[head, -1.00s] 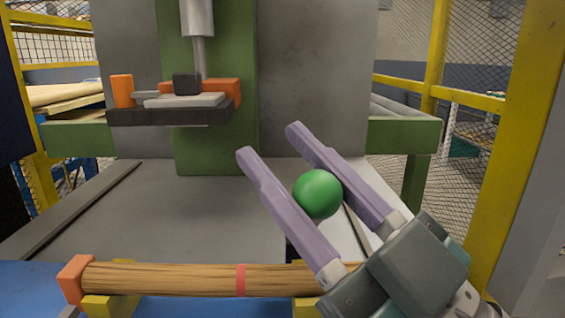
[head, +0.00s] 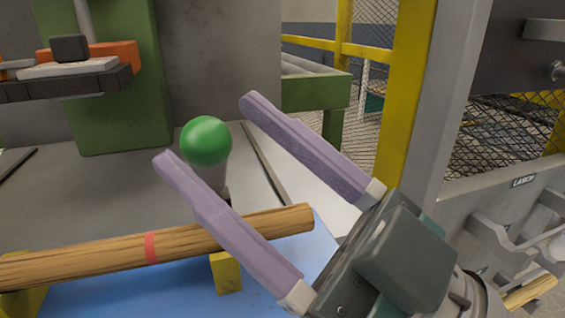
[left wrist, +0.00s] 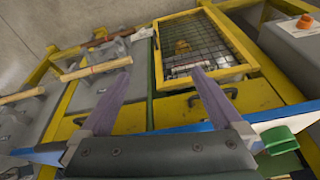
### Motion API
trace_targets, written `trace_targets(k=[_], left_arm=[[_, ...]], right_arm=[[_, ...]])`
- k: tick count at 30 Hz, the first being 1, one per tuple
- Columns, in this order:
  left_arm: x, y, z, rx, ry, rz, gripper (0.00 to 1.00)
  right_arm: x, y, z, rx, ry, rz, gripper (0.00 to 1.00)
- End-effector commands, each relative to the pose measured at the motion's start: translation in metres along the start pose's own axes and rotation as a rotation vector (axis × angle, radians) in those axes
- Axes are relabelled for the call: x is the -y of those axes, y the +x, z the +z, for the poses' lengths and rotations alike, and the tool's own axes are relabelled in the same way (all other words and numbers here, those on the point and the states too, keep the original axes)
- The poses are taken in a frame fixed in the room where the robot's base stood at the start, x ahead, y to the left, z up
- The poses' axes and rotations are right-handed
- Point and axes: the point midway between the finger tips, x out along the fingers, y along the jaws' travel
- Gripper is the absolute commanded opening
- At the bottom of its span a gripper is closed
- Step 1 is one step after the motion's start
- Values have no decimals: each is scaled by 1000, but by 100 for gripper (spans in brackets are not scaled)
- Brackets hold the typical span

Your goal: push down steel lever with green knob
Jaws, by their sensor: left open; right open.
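The lever's round green knob (head: 206,140) sits on a pale steel shaft (head: 209,178) in the head view, left of centre. My right gripper (head: 207,132) is open, its two purple fingers spread. The knob shows between the fingertips, close to the left finger, which passes in front of the lever's lower part. I cannot tell if they touch. The lever's base is hidden behind that finger and a wooden rod. My left gripper (left wrist: 159,73) is open and empty in the left wrist view, away from the lever.
The wooden rod (head: 95,254) with a red band lies on yellow supports (head: 227,272) in front of the lever. A press plate (head: 70,80) stands at upper left. A yellow post (head: 402,95) and grey rack (head: 500,210) are at right. The left wrist view shows a yellow-framed mesh panel (left wrist: 205,45).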

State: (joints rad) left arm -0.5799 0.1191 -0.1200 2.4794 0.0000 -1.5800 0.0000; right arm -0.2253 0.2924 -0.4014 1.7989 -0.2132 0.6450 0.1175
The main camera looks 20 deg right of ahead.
Motion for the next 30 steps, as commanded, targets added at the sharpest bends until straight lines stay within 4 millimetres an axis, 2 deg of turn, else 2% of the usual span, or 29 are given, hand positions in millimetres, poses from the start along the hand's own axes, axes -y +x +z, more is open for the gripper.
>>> trace_targets(k=[1,6,12,24,28,30], left_arm=[[1,-1,0,0,2,-2,100],[2,-1,0,1,6,-5,100],[2,-1,0,0,6,-5,100],[0,-1,0,-1,0,0,100],[-1,-6,-2,-1,-3,3,100],[-1,-15,-5,-1,-5,4,100]], right_arm=[[-2,-13,-6,7,1,-1,71],[-8,-48,-24,6,2,-1,71],[-12,-74,-38,3,2,0,71],[-14,-81,-42,0,1,1,70],[-18,-76,-41,33,0,14,55],[-25,-68,-38,100,0,41,48]])
